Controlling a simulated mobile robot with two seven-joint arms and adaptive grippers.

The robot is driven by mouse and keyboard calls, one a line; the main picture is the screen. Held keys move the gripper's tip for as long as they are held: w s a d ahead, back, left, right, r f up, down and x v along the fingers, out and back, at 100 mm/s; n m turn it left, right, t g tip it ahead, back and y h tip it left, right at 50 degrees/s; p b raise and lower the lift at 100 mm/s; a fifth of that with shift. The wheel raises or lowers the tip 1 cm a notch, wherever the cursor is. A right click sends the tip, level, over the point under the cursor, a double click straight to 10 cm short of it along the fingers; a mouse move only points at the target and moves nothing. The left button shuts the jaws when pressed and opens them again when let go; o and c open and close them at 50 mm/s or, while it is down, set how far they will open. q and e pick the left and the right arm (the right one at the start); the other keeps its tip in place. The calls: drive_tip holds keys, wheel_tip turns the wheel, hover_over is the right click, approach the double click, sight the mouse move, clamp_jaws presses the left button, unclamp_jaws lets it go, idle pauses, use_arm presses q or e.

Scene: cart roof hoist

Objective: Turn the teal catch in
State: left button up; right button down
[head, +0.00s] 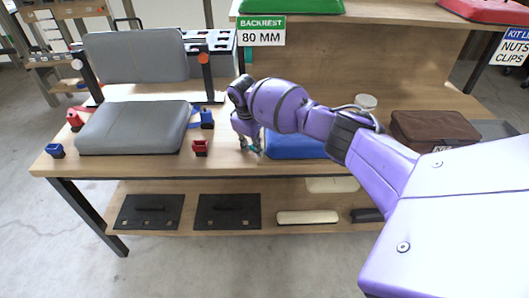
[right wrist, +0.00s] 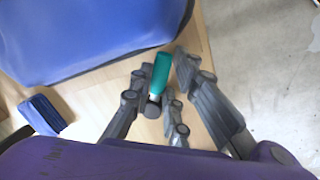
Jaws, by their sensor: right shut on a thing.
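The teal catch (right wrist: 161,72) shows in the right wrist view as a narrow teal piece standing between my fingers, with a dark round part at its lower end. My right gripper (right wrist: 165,78) is shut on it. In the head view my right gripper (head: 248,147) is low at the front part of the wooden table, right of the grey seat cushion, and the catch is mostly hidden by the fingers. My left gripper is in neither view.
A grey seat cushion (head: 135,128) and upright grey backrest (head: 137,57) stand at left. Red (head: 200,148) and blue (head: 56,151) blocks sit near them. A blue object (head: 292,146) lies right of my gripper, a brown bag (head: 433,130) farther right.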

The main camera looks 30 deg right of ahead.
drive_tip(key=shift+w+d, duration=0.1)
idle(0.3)
drive_tip(key=c, duration=1.7)
unclamp_jaws()
drive_tip(key=shift+r, duration=0.15)
drive_tip(key=r, duration=0.4)
drive_tip(key=a+r, duration=0.1)
drive_tip(key=r, duration=0.2)
drive_tip(key=s+a+r, duration=0.1)
drive_tip(key=r, duration=0.3)
drive_tip(key=shift+r, duration=0.3)
drive_tip(key=shift+c, duration=0.5)
